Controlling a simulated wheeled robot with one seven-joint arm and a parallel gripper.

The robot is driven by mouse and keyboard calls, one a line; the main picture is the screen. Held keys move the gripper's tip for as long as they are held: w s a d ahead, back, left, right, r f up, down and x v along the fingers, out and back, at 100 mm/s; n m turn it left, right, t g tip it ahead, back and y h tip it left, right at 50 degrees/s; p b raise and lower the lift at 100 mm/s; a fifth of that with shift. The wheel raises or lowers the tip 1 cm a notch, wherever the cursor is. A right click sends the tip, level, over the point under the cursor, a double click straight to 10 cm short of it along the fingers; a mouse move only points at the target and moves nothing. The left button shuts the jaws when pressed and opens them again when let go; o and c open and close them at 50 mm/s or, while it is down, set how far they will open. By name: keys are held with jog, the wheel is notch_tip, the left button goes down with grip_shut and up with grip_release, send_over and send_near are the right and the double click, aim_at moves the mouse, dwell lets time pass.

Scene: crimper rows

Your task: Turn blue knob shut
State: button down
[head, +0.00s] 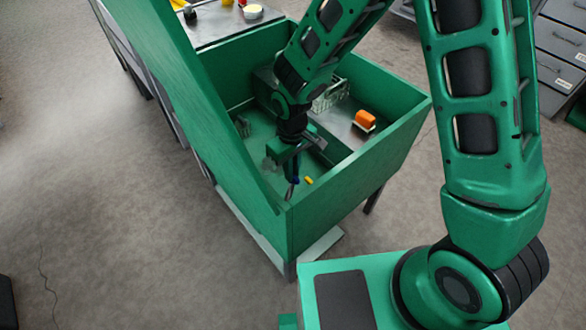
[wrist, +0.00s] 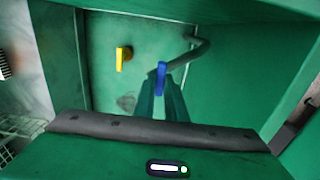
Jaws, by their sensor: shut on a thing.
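The blue knob (wrist: 161,78) shows in the wrist view as a narrow blue handle, its long side running up and down the picture. The green fingers of my gripper (wrist: 161,92) are closed on it from both sides and hide its lower part. In the head view my gripper (head: 291,183) reaches down into the front corner of a green-walled box. The knob is too small there to make out well.
A yellow knob (wrist: 122,57) stands left of the blue one. A bent grey pipe (wrist: 195,50) runs close on the right. Green box walls (head: 350,187) surround my gripper. An orange-topped object (head: 365,119) and a wire basket (head: 329,94) lie farther back.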

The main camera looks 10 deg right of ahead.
jog(key=shift+w+d+r, duration=0.1)
jog(key=shift+w+r, duration=0.05)
jog(key=shift+w, duration=0.3)
jog(key=c, duration=1.8)
grip_release()
jog(key=shift+s, duration=0.2)
notch_tip(320, 180, up, 11)
jog(key=shift+f, duration=0.2)
